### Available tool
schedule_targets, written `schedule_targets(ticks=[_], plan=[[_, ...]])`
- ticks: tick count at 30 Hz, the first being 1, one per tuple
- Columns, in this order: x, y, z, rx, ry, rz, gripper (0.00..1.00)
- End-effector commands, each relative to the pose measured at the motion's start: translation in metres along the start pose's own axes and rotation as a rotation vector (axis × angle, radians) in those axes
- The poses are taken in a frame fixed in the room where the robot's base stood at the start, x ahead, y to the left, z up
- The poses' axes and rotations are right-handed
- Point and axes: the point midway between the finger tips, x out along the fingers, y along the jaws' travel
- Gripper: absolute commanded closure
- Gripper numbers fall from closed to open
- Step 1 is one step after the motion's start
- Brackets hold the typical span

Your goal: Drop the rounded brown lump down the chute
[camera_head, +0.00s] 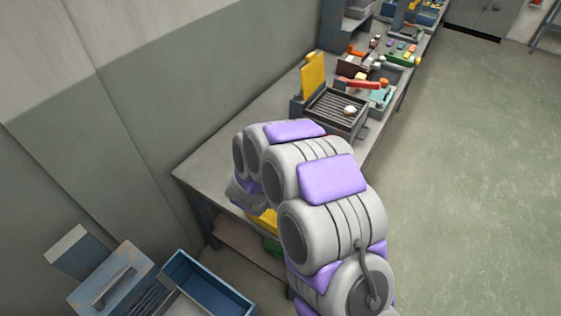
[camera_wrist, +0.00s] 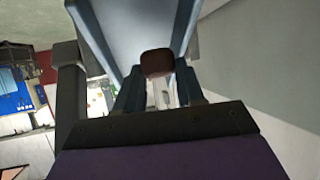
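The rounded brown lump (camera_wrist: 157,63) shows in the wrist view, between the tips of my gripper's two dark fingers (camera_wrist: 160,76). The fingers appear closed on its sides. Beyond the lump, a pale blue channel with raised side walls (camera_wrist: 128,28) fills the upper middle of the wrist view; it may be the chute, but I cannot tell for sure. The lump overlaps the channel in the picture, and I cannot tell whether they touch. In the head view my arm hides the gripper and the lump.
The grey workbench (camera_head: 208,165) runs along the wall, with a grill (camera_head: 332,104) carrying a small white piece (camera_head: 350,109). A yellow panel (camera_head: 314,74) stands behind the grill. A blue bin (camera_head: 233,303) and a grey box with a handle (camera_head: 98,300) are at lower left. Floor at right is clear.

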Motion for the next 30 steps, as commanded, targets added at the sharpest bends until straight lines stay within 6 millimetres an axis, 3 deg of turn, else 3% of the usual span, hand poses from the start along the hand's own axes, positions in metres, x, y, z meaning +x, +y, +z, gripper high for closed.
schedule_targets(ticks=[9,23,30], plan=[[0.002,0.007,-0.002,0.007,-0.002,-0.001,0.33],[-0.006,0.0,-0.001,0.001,0.0,0.0,0.33],[-0.046,0.006,-0.003,0.006,-0.006,-0.006,0.33]])
